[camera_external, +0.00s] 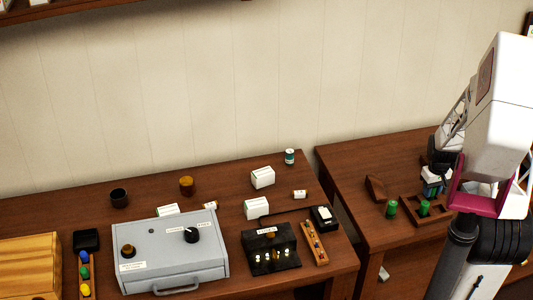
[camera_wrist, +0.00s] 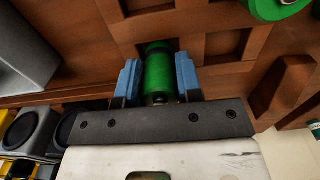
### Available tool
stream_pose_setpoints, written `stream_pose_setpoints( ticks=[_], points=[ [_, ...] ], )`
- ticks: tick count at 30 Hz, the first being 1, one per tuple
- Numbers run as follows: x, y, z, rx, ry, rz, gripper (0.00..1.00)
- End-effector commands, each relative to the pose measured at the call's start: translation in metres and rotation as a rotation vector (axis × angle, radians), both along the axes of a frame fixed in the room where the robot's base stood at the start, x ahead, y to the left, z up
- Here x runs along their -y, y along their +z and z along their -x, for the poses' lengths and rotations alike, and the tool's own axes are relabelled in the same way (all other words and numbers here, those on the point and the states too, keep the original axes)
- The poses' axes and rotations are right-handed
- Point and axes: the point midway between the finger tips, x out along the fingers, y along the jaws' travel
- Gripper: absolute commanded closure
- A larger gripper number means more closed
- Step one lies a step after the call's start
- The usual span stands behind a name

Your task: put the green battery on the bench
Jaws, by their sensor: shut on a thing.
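My gripper (camera_wrist: 158,84) is shut on a green battery (camera_wrist: 158,70), with one blue finger on each side of it. The battery's lower end is at a square pocket of the wooden tray (camera_wrist: 222,72); I cannot tell whether it still touches the tray. In the external view the held green battery (camera_external: 425,208) is over the tray, just below my gripper (camera_external: 432,190). Another green battery (camera_external: 391,208) stands upright on the right bench (camera_external: 345,163), left of the tray. It shows partly at the top right of the wrist view (camera_wrist: 278,6).
A dark wooden wedge (camera_external: 375,188) stands behind the second green battery. The left bench holds a grey box with knobs (camera_external: 173,258), a black box (camera_external: 270,250), white cartons (camera_external: 262,177) and small jars. Bare wood lies at the right bench's back left.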

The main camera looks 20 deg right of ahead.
Motion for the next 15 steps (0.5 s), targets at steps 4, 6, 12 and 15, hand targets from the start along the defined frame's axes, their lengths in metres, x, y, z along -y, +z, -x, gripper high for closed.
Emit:
stream_pose_setpoints(
  ticks=[4, 6, 12, 15],
  points=[
    [0.0000, 0.0002, -0.0001, 0.000, 0.000, 0.000, 0.96],
    [0.0000, 0.0000, -0.0001, 0.000, 0.000, 0.000, 0.96],
    [0.0001, -0.0021, -0.0001, 0.000, 0.000, 0.000, 0.96],
    [0.0001, -0.0035, -0.0002, 0.000, 0.000, 0.000, 0.96]
  ],
)
